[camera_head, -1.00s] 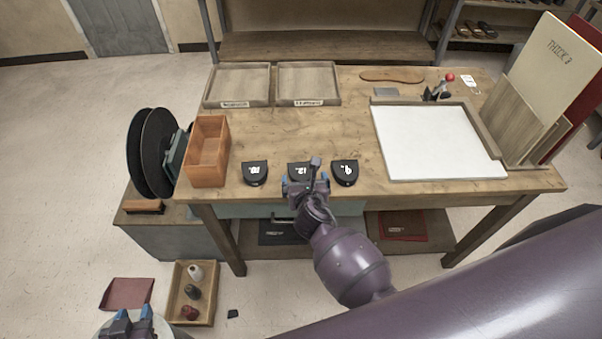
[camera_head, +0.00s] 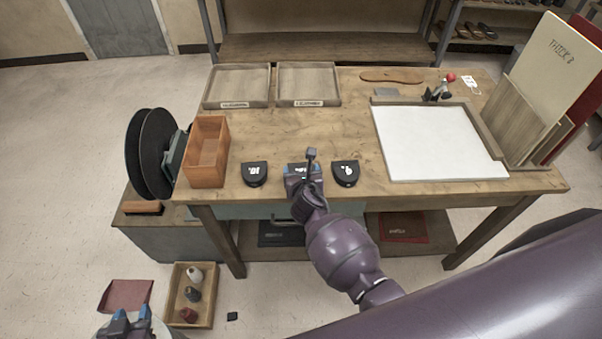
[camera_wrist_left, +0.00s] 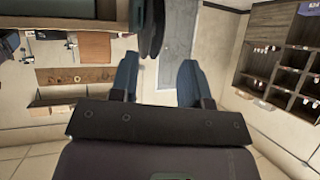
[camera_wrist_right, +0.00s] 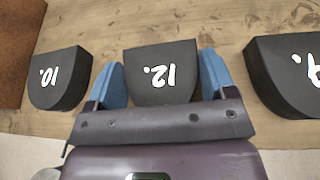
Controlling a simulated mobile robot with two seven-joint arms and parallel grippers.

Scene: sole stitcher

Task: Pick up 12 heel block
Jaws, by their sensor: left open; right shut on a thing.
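The black heel block marked 12 (camera_wrist_right: 160,75) sits between the blue fingers of my right gripper (camera_wrist_right: 161,85) in the right wrist view. The gripper is shut on its two sides at the front of the bench. In the head view my right gripper (camera_head: 303,172) covers most of this block. The block marked 10 (camera_head: 255,174) is to its left, also in the right wrist view (camera_wrist_right: 60,78). A third block (camera_head: 346,173) is to its right. My left gripper (camera_head: 125,325) is open and empty at the lower left, off the bench; its fingers show in the left wrist view (camera_wrist_left: 160,80).
An orange-brown wooden box (camera_head: 208,152) stands left of the blocks. Two shallow trays (camera_head: 237,86) are at the back left. A white board (camera_head: 437,142) lies on the right. The bench middle behind the blocks is clear.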

